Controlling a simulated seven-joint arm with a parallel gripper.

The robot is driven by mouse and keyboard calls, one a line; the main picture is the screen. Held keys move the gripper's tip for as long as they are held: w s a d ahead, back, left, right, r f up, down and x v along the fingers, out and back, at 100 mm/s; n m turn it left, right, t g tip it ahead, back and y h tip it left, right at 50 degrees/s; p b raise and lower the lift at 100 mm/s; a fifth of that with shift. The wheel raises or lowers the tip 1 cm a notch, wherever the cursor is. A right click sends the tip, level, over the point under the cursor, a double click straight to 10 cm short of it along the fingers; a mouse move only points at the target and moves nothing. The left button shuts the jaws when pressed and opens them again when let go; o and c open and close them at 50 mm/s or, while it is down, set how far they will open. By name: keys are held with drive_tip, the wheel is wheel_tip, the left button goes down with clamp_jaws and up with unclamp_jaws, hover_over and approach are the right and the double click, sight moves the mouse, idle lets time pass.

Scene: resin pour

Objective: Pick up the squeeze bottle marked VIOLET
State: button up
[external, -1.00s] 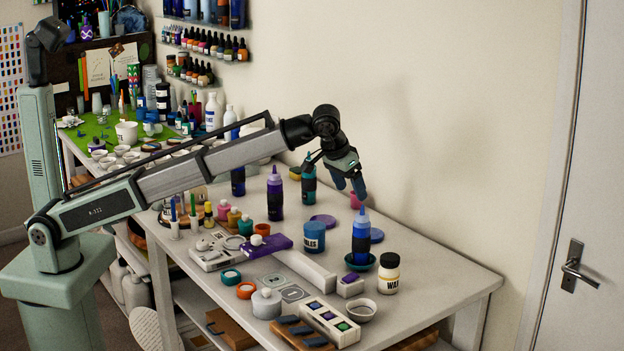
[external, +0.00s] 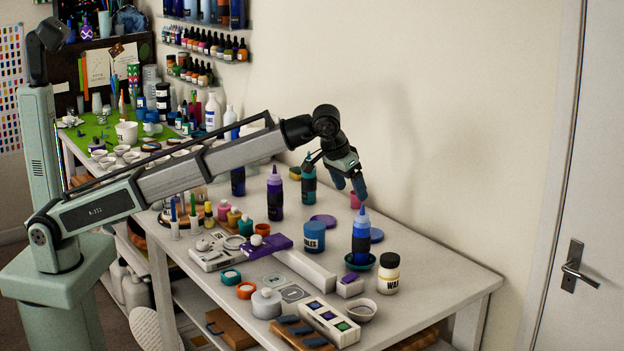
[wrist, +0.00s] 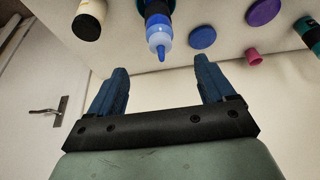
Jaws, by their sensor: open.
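A purple squeeze bottle (external: 275,196) with a pale violet nozzle and dark band stands upright on the table, left of my gripper (external: 350,184). Its marking is too small to read, and it does not show in the wrist view. My gripper is open and empty above the table, near the wall; it also shows in the wrist view (wrist: 160,80). A blue squeeze bottle (external: 361,240) stands upright in a teal dish (external: 349,263), below and slightly right of my gripper. It also shows between the fingers' directions in the wrist view (wrist: 158,28), apart from them.
A teal squeeze bottle (external: 309,182) and a dark blue bottle (external: 238,182) stand toward the back. A blue tub (external: 314,238), a wax jar (external: 388,274), a purple lid (external: 323,221) and a pink cup (external: 355,201) stand nearby. The table's right end is clear.

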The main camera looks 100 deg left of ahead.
drive_tip(key=s+a+r+n, duration=0.1)
drive_tip(key=s+a, duration=0.1)
drive_tip(key=a, duration=0.5)
drive_tip(key=s+a+r+n, duration=0.1)
drive_tip(key=s+a, duration=0.1)
drive_tip(key=a, duration=0.5)
drive_tip(key=n+y, duration=0.1)
drive_tip(key=n, duration=0.2)
hover_over(274, 174)
drive_tip(key=w, duration=0.3)
drive_tip(key=s+d+f+m, duration=0.2)
drive_tip(key=s+d, duration=0.1)
drive_tip(key=s, duration=0.3)
drive_tip(key=shift+m+h, duration=0.4)
drive_tip(key=shift+m, duration=0.4)
drive_tip(key=x, duration=0.8)
drive_tip(key=shift+w+d+f, duration=0.1)
drive_tip(key=shift+s+a+x, duration=0.1)
drive_tip(key=shift+s+x, duration=0.05)
drive_tip(key=shift+x, duration=1.15)
drive_tip(key=shift+s+a+x, duration=0.1)
drive_tip(key=shift+a+x, duration=0.05)
drive_tip(key=shift+x, duration=1.2)
